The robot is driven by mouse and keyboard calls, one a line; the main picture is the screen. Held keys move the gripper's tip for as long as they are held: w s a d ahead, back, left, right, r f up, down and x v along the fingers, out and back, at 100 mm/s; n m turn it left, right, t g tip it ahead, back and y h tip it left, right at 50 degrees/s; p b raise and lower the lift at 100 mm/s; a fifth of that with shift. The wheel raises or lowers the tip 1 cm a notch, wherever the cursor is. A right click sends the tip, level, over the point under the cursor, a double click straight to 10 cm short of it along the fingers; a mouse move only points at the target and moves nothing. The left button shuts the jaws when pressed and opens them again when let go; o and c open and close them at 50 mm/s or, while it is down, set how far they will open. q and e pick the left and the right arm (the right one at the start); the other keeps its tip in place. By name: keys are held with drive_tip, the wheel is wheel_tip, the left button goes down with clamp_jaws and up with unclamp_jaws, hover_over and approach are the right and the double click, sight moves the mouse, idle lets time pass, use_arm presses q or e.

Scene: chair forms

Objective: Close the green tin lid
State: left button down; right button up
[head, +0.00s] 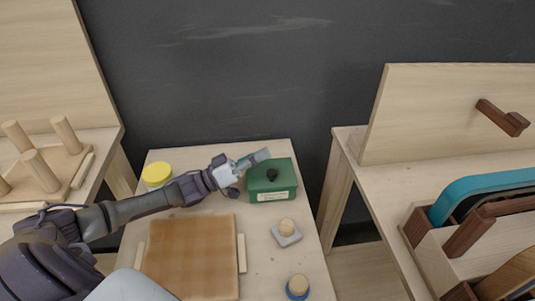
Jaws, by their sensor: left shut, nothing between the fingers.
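The green tin (272,195) stands at the back right of the small middle table, with a pale label on its front. Its green lid (283,172) lies about flat over the top and has a black knob (272,174). I cannot tell whether the lid sits fully down. My left gripper (262,155) reaches in from the left and is shut and empty. Its fingertips are at the back left of the lid, hiding that corner. I cannot tell whether they touch it. My right gripper is not in view.
A yellow-lidded jar (157,173) stands behind my left arm. A brown board (192,255) lies in front, with a grey block (286,236) and a blue-based knob (297,287) to its right. Side tables hold pegs (42,171) and a wooden rack (440,245).

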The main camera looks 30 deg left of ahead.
use_arm(q)
drive_tip(key=shift+s+d+f, duration=0.15)
drive_tip(key=shift+s+f, duration=0.15)
drive_tip(key=shift+f, duration=0.1)
drive_tip(key=shift+s+d+f, duration=0.1)
drive_tip(key=shift+s+f, duration=0.1)
drive_tip(key=shift+f, duration=0.05)
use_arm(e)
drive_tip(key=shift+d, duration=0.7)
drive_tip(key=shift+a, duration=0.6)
